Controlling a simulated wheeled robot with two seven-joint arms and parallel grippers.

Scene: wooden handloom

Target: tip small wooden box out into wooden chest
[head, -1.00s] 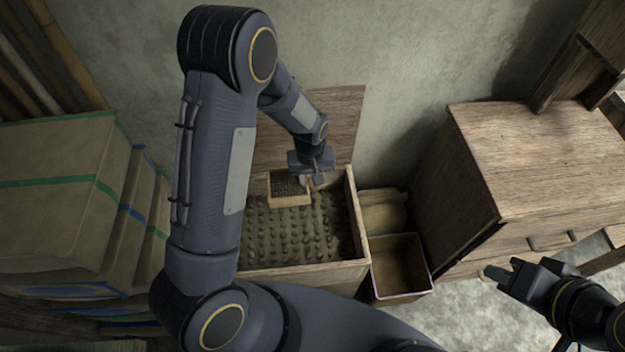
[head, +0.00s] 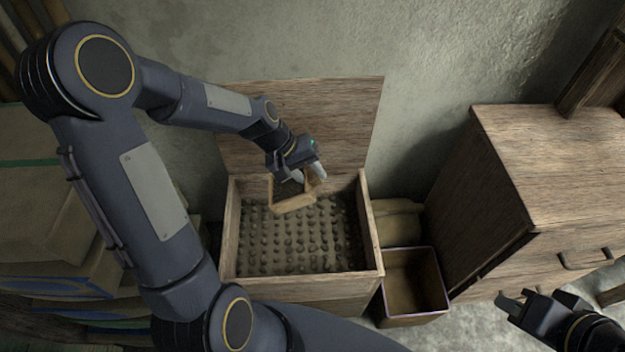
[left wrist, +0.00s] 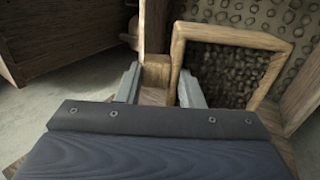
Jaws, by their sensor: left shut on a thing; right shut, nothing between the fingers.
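The wooden chest (head: 229,245) stands open against the wall, its lid (head: 345,120) raised behind it. Rows of small dark lumps cover its inside. The small wooden box (head: 293,204) is above the back part of the chest and looks tilted. My left gripper (head: 309,174) is shut on the box's wall at its right side. In the left wrist view, the box (left wrist: 232,38) shows dark, grainy contents, and the left gripper (left wrist: 160,88) has a piece of wood between its fingers. My right gripper (head: 507,303) is shut and empty at the lower right, away from the chest.
An open wooden bin (head: 415,283) stands on the floor right of the chest, with a tan sack (head: 397,222) behind it. A wooden cabinet (head: 550,160) is further right. Stacked wrapped bundles (head: 45,200) stand at the left, behind my left arm.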

